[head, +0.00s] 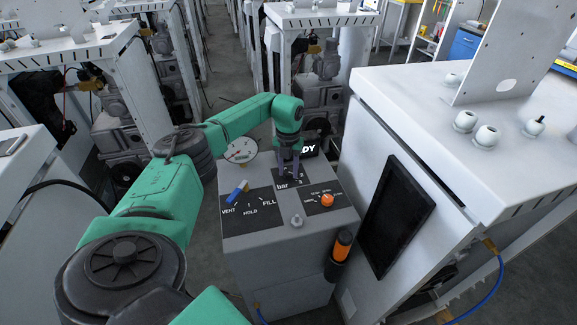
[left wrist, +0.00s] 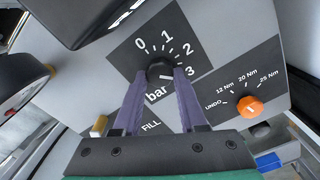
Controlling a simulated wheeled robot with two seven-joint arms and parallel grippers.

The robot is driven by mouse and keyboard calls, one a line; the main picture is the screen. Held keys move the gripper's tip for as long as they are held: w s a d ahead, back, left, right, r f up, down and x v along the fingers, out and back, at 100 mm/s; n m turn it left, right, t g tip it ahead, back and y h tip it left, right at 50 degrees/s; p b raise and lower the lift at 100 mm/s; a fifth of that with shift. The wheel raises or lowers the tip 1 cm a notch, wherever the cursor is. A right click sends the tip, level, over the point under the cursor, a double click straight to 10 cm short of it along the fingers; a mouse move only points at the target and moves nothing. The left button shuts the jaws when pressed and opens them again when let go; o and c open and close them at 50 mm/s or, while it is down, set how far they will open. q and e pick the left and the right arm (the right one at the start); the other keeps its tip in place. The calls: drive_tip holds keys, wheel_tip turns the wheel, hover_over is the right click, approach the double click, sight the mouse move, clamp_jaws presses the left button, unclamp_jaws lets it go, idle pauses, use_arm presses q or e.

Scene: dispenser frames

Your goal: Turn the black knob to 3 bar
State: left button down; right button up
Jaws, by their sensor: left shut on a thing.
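The black knob (left wrist: 160,70) sits on a dark plate marked 0, 1, 2, 3 and "bar" in the left wrist view. My left gripper (left wrist: 161,76) has its two purple fingers closed on the knob from either side. A small light mark shows on the knob's face, towards the side of the 3, but its exact setting is too small to read. In the head view my left gripper (head: 288,176) reaches down onto the bar plate (head: 277,178) and hides the knob. My right gripper is not in view.
Beside the bar plate are an orange knob (head: 327,200) on a torque scale and a blue lever (head: 238,190) on the VENT/HOLD/FILL plate. A round gauge (head: 240,150) stands behind left. A white cabinet with a black screen (head: 396,217) stands close on the right.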

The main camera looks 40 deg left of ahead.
sight(288, 173)
use_arm(q)
drive_tip(key=shift+w+r, duration=0.15)
drive_tip(key=c, duration=0.6)
unclamp_jaws()
drive_tip(key=shift+c, duration=0.2)
drive_tip(key=shift+o, duration=0.9)
wheel_tip(288, 173, up, 14)
drive_tip(key=b, duration=0.2)
drive_tip(key=shift+r, duration=0.25)
